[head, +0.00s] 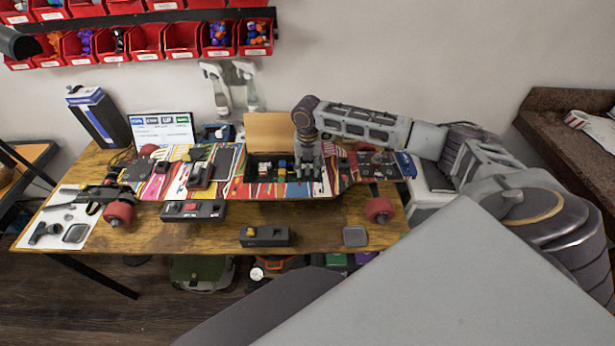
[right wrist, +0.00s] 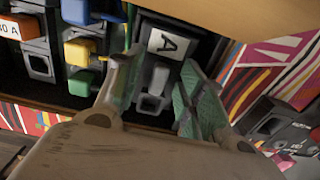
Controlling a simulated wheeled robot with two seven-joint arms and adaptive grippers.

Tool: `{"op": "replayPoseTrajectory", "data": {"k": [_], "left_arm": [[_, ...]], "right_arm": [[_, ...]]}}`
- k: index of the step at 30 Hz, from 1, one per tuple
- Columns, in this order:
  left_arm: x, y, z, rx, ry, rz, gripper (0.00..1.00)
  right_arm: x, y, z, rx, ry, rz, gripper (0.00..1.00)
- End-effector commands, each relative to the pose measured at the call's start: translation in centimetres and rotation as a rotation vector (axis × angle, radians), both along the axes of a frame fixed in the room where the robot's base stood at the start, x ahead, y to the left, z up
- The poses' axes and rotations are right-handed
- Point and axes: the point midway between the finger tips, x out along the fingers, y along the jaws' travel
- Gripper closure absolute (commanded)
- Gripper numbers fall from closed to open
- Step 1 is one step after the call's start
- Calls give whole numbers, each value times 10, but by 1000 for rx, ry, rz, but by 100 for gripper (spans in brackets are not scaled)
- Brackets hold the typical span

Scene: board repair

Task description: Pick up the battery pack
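My right gripper (head: 308,180) points down into the open compartment of a colourful skateboard deck (head: 215,180) on the wooden table. In the right wrist view my right gripper (right wrist: 160,88) has its two green-padded fingers apart. Between them is a dark block with a white label "A" (right wrist: 168,44) and a grey connector (right wrist: 154,88) at its near end. It looks like the battery pack, but I cannot tell for sure. I cannot tell whether the fingers touch it. My left gripper is not in view.
The compartment's tan lid (head: 270,132) stands open behind. Yellow (right wrist: 79,52), blue (right wrist: 75,12) and green (right wrist: 82,83) connectors crowd the left side of the fingers. A dark box (head: 264,236) lies on the table's front. Red bins (head: 182,40) hang on the wall.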

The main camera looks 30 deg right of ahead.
Motion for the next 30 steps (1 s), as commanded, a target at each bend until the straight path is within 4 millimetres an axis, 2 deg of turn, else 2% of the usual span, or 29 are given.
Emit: {"op": "replayPoseTrajectory", "data": {"k": [12,21,30], "left_arm": [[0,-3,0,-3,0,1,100],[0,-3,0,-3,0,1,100],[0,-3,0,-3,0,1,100]], "right_arm": [[0,0,0,0,0,0,62],[0,0,0,0,0,0,100],[1,0,1,0,-1,0,100]]}}
